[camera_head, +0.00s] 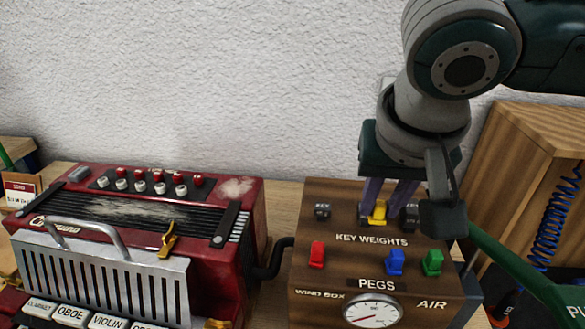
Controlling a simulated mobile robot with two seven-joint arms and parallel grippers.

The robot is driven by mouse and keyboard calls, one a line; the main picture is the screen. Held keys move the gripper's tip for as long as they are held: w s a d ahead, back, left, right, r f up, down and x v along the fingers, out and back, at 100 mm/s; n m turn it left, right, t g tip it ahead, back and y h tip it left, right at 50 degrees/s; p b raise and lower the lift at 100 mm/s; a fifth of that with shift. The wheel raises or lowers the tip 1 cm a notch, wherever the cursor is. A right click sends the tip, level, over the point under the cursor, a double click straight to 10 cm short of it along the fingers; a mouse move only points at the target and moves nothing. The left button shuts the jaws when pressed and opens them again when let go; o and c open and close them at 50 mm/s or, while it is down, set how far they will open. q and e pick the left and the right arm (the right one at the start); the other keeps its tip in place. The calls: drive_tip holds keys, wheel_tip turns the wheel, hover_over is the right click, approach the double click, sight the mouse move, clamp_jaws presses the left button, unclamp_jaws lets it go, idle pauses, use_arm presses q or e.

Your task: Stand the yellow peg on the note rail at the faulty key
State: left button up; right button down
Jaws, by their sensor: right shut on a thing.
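The yellow peg (377,212) is at the top of the brown wooden box, behind the KEY WEIGHTS label. My right gripper (387,198) comes down from above with its purple fingers shut on the peg. The fingers hide part of the peg, and I cannot tell whether its base touches the box. My left gripper is not in view. I cannot make out the note rail or a faulty key.
The wooden box (325,272) carries dark key weights, red (317,254), blue (395,262) and green (432,262) pegs, and a round gauge (371,313). A red accordion (250,205) stands left. A wooden cabinet (530,135) and blue coiled cord (550,235) are right.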

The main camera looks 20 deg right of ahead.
sight(378, 221)
drive_tip(key=shift+f, duration=1.65)
drive_tip(key=shift+f, duration=0.15)
drive_tip(key=c, duration=0.7)
unclamp_jaws()
